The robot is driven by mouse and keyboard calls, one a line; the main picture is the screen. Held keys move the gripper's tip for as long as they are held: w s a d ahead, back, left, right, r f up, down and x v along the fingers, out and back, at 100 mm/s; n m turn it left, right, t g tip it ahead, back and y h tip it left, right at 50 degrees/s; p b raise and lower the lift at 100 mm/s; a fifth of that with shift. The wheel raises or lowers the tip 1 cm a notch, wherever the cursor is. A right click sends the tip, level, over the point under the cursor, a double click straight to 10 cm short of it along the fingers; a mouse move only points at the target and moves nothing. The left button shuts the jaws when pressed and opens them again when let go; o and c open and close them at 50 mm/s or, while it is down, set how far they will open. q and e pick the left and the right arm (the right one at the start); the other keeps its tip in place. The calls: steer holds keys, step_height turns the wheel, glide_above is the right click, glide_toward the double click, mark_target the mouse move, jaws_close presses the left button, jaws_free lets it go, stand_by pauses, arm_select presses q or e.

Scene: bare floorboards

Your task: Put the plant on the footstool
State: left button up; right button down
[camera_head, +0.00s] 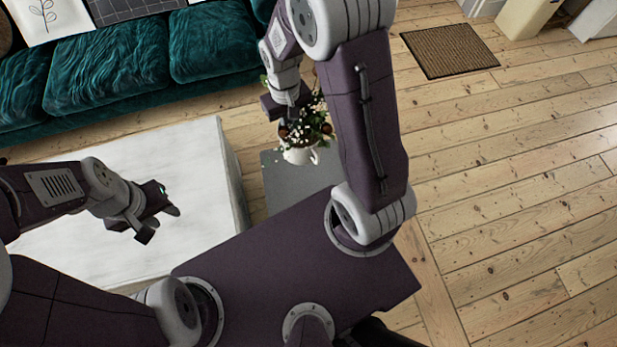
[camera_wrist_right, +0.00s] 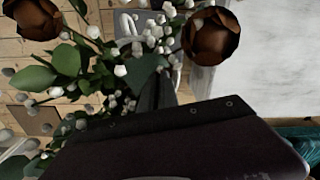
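The plant (camera_head: 301,155) is a white handled pot with green leaves, small white flowers and brown blooms. It is upright in the head view, over a flat grey surface (camera_head: 283,192) that may be the footstool's top; I cannot tell whether the pot touches it. My right gripper (camera_head: 291,112) points down into the foliage, its fingertips mostly hidden. In the right wrist view, leaves and blooms (camera_wrist_right: 75,65) crowd around a dark finger; its grip is unclear. My left gripper (camera_head: 158,222) is open and empty above the white table.
A white marble-topped low table (camera_head: 180,160) stands at the left, beside the grey surface. A teal sofa (camera_head: 110,65) lies behind it. A brown doormat (camera_head: 449,51) lies at the back right. The floorboards on the right are clear.

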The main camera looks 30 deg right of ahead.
mark_target(303, 141)
steer(key=shift+w+f, duration=0.1)
steer(key=shift+w, duration=0.15)
steer(key=shift+m, duration=0.6)
steer(key=d+f+b, duration=0.1)
steer(key=f+b, duration=0.1)
steer(key=f, duration=0.1)
steer(key=d+f+b, duration=0.1)
steer(key=f+b, duration=0.1)
steer(key=f, duration=0.1)
steer(key=s+d+f+b, duration=0.1)
steer(key=f+b, duration=0.1)
steer(key=f, duration=0.2)
steer(key=shift+d+b, duration=0.35)
steer(key=shift+b, duration=0.05)
steer(key=s+d+f+m+b, duration=0.1)
steer(key=s+d+f+b, duration=0.1)
steer(key=f+b, duration=0.35)
steer(key=s+d+f+m+b, duration=0.1)
steer(key=s+d+f+b, duration=0.2)
steer(key=f, duration=0.4)
steer(key=w+a+f+b, duration=0.5)
steer(key=w+f+b, duration=0.1)
steer(key=w+f, duration=0.4)
steer(key=shift+w+a+f, duration=0.25)
steer(key=shift+a+f, duration=0.1)
steer(key=shift+f, duration=0.3)
